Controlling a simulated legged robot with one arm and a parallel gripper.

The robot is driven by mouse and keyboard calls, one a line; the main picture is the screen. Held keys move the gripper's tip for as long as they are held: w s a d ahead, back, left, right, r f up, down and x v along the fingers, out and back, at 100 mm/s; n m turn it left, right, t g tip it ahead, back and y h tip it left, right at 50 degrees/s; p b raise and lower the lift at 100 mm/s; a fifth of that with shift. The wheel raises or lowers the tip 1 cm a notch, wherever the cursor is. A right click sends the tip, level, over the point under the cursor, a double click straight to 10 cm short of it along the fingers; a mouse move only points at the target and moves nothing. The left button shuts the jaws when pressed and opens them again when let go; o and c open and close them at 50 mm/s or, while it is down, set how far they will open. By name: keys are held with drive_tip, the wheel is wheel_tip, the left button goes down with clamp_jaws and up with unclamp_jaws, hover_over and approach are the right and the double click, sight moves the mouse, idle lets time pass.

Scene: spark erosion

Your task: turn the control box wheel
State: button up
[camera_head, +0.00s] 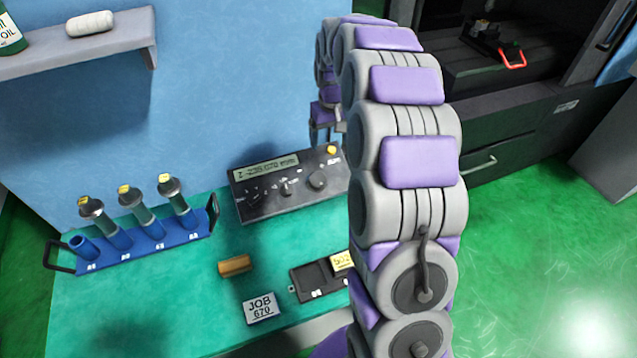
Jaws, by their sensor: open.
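The control box (262,202) is a dark grey panel at the back of the green table, against the blue wall. It has a lit display (266,168), several dark knobs and a yellow button (331,150). My purple and grey arm rises at centre right and bends over to the far side. My gripper (327,136) shows small and partly hidden beside the arm, above the box's right end. It is open, and appears apart from the wheel. The arm hides the area right of the box.
A blue rack (150,243) with tool holders stands at the table's left. A brass cylinder (235,265), a JOB 670 block (261,307) and a black tray (316,279) lie in front of the box. A shelf (80,50) juts out upper left. A dark machine (520,110) stands behind right.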

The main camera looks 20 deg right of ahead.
drive_tip(key=m+y+b, duration=0.1)
drive_tip(key=b, duration=0.5)
approach(319, 178)
drive_tip(key=shift+m+y, duration=0.4)
drive_tip(key=f, duration=0.6)
drive_tip(key=a+f, duration=0.1)
drive_tip(key=f, duration=0.2)
drive_tip(key=shift+w, duration=0.4)
drive_tip(key=c, duration=0.9)
